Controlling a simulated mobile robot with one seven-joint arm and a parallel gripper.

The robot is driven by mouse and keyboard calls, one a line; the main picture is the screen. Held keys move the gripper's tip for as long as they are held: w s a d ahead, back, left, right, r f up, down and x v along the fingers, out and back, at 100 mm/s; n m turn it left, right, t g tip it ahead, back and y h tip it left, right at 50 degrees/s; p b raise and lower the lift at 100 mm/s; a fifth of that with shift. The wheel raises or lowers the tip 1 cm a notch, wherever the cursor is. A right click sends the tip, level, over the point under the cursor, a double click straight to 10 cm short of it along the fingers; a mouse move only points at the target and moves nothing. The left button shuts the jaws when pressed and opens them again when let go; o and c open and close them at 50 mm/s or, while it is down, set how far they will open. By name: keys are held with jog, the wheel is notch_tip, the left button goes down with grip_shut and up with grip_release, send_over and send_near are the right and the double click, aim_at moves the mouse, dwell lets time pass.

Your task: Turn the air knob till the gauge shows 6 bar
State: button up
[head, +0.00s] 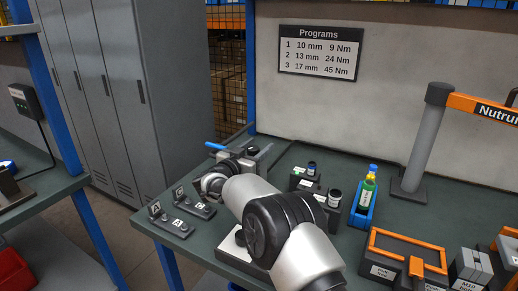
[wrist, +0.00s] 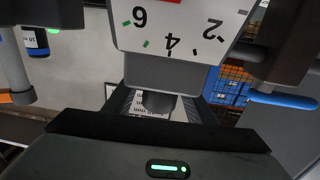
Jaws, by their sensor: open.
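The gauge (wrist: 180,40) has a white face with dark numerals 2, 4 and 6, upside down in the wrist view. Green marks lie near the 6. A bit of red shows at the top edge; the face is cut off there, and I cannot read a needle. Below the gauge, a dark round knob (wrist: 158,103) shows in part. In the head view, my arm partly hides the air unit (head: 240,157).
A blue handle (head: 215,146) sticks out left of the air unit. Small labelled stands (head: 170,223) lie to its left on the bench. A green bottle (head: 367,190) in a blue holder and an orange-framed box (head: 400,255) stand right of my arm. A grey post (head: 423,145) rises behind.

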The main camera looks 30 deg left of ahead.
jog(key=shift+w, duration=0.3)
jog(key=c, duration=1)
jog(key=shift+s+a+r+n+g+y+b, duration=0.15)
jog(key=shift+a+n+y+b, duration=0.1)
jog(key=shift+n+y, duration=0.75)
jog(key=shift+w+a+f+n+g+y+b, duration=0.15)
jog(key=shift+n+y, duration=0.4)
jog(key=shift+y, duration=0.85)
jog(key=shift+s+a+r+n+g+y+b, duration=0.1)
jog(key=shift+a+n+g+y+b, duration=0.15)
jog(key=shift+n+y, duration=0.75)
jog(key=shift+c, duration=0.2)
jog(key=shift+m, duration=0.25)
